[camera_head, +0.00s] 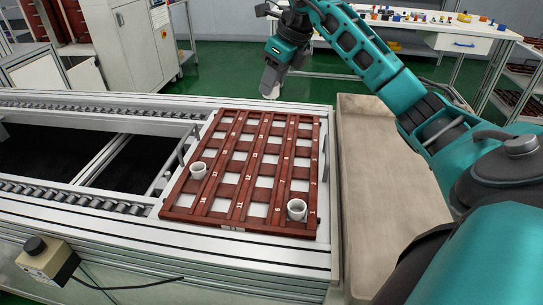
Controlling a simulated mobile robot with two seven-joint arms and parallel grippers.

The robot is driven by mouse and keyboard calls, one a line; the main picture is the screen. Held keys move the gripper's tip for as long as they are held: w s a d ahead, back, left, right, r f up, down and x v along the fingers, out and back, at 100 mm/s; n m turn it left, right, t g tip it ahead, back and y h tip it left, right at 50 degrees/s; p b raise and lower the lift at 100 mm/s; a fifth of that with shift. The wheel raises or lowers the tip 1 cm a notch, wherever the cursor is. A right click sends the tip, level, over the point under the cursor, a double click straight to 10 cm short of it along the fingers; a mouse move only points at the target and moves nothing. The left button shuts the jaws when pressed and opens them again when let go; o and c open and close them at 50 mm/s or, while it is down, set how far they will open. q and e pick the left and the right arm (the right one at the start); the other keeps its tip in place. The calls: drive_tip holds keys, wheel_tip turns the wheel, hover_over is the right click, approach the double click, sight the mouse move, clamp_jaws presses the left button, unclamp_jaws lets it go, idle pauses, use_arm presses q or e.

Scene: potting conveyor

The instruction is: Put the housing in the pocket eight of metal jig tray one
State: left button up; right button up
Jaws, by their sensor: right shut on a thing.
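The reddish-brown jig tray (200,216) lies on the conveyor, with a grid of pockets and small white number marks too small to read. One white cup-like housing (297,210) sits in its near right corner. Another white housing (198,171) sits on the left side. The other pockets look empty. My right gripper (270,88) is beyond the far edge of the tray, pointing down. It is shut on a white housing (269,95), mostly hidden by the fingers. My left gripper is out of view.
A beige ledge (385,190) runs along the tray's right side. Conveyor rollers (80,197) lie to the left. A black-topped button box (45,260) is at the near left. A white table (460,42) with small coloured parts stands at the back.

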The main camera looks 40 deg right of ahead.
wheel_tip(320, 180, down, 14)
drive_tip(key=shift+f+b, duration=0.1)
drive_tip(key=shift+b, duration=1.05)
wheel_tip(320, 180, down, 4)
drive_tip(key=shift+f+b, duration=0.25)
drive_tip(key=shift+b, duration=0.1)
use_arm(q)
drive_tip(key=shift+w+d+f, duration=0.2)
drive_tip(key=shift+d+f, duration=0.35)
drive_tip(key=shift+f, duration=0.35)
use_arm(e)
drive_tip(key=shift+f, duration=0.15)
drive_tip(key=shift+f, duration=0.2)
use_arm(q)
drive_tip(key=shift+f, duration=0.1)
use_arm(e)
drive_tip(key=o, duration=0.7)
